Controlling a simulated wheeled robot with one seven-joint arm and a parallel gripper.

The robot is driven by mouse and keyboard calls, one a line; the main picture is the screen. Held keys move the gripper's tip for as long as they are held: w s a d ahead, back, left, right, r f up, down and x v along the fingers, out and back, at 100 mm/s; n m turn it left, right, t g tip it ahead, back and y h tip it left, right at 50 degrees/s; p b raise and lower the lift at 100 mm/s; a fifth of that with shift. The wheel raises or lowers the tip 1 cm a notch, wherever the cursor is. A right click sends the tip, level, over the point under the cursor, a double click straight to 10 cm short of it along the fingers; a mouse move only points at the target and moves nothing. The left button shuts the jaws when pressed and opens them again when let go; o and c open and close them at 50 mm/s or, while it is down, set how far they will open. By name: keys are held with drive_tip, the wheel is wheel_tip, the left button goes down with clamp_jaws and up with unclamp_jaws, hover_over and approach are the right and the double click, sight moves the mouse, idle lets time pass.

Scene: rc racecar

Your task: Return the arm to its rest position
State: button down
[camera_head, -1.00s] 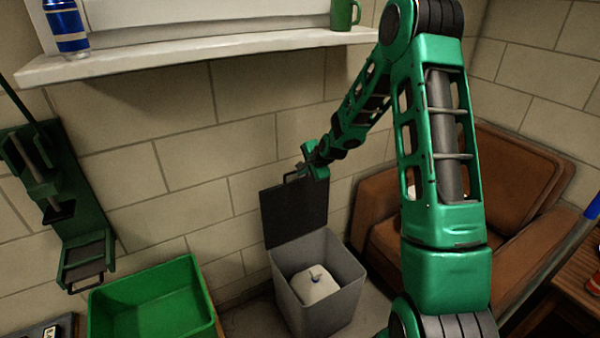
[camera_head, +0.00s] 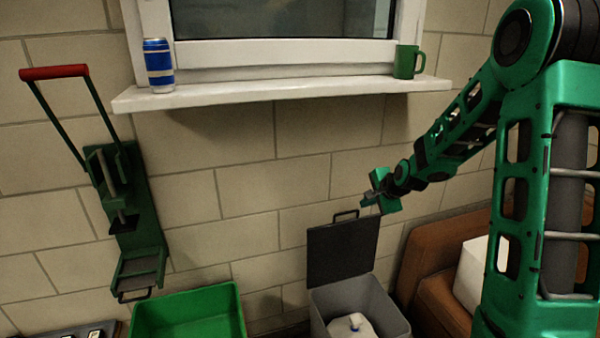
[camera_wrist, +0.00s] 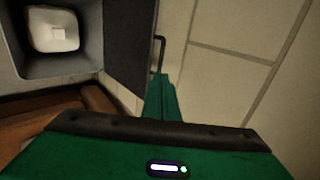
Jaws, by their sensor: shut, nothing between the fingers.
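My green arm reaches from the right side of the head view toward the wall. My gripper (camera_head: 369,199) is at its end, above and just right of the raised lid of the grey bin. It is shut and empty. In the wrist view my gripper (camera_wrist: 163,95) shows as shut green fingers at the middle, with the lid's handle just beyond them. The gap between the fingers and the handle cannot be judged.
The grey bin (camera_head: 340,300) has its dark lid (camera_head: 342,250) open and a white jug (camera_head: 352,327) inside. A green crate (camera_head: 190,312), a wall-mounted press (camera_head: 135,225), a blue can (camera_head: 158,65) and a green mug (camera_head: 408,62) on the sill (camera_head: 270,90), and a brown armchair (camera_head: 440,290) surround it.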

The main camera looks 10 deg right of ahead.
drive_tip(key=s+r+n+g, duration=0.2)
drive_tip(key=s+n+g, duration=0.1)
drive_tip(key=s, duration=1.2)
drive_tip(key=s+r+n+g, duration=0.3)
drive_tip(key=s+n, duration=0.1)
drive_tip(key=s, duration=1)
drive_tip(key=s+r+n+g, duration=0.2)
drive_tip(key=s+r+n, duration=0.1)
drive_tip(key=s, duration=1.2)
drive_tip(key=shift+s+d+n+g+h, duration=0.15)
drive_tip(key=shift+s+n+g+h, duration=0.15)
drive_tip(key=shift+s+g, duration=0.1)
drive_tip(key=shift+w, duration=0.1)
drive_tip(key=shift+w+f, duration=0.25)
drive_tip(key=shift+w, duration=0.4)
